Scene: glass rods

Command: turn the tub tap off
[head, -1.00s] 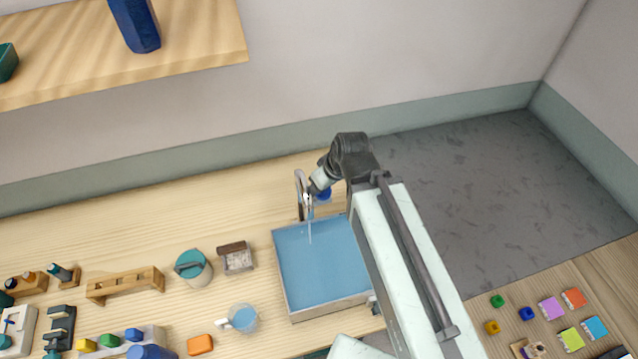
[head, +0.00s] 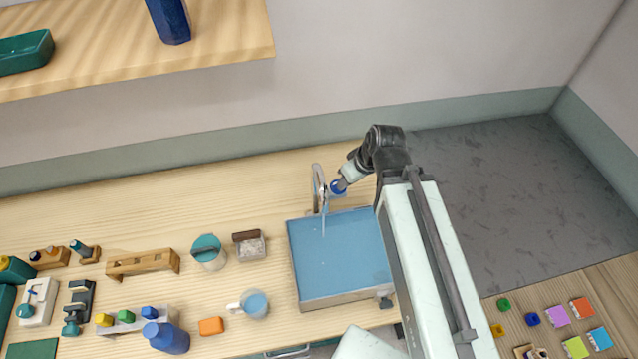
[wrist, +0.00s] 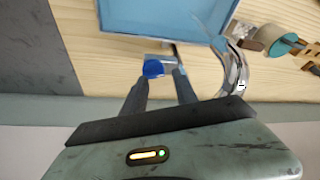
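The tub (head: 343,300) is full of blue water and stands on the wooden counter. A curved silver tap spout (head: 318,190) rises at its back edge, with a thin stream of water (head: 324,222) falling from it. The spout also shows in the wrist view (wrist: 236,72). The blue tap knob (head: 338,188) is right of the spout in the head view. In the wrist view the knob (wrist: 153,69) lies just beyond my fingertips, nearer the left finger. My gripper (wrist: 162,76) is open with nothing visibly held; whether it touches the knob is unclear.
A teal-lidded bucket (head: 208,252), a small box (head: 249,246), a cup of water (head: 254,304) and an orange block (head: 211,326) stand left of the tub. A wooden shelf (head: 230,40) is above at left. The counter behind these is clear.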

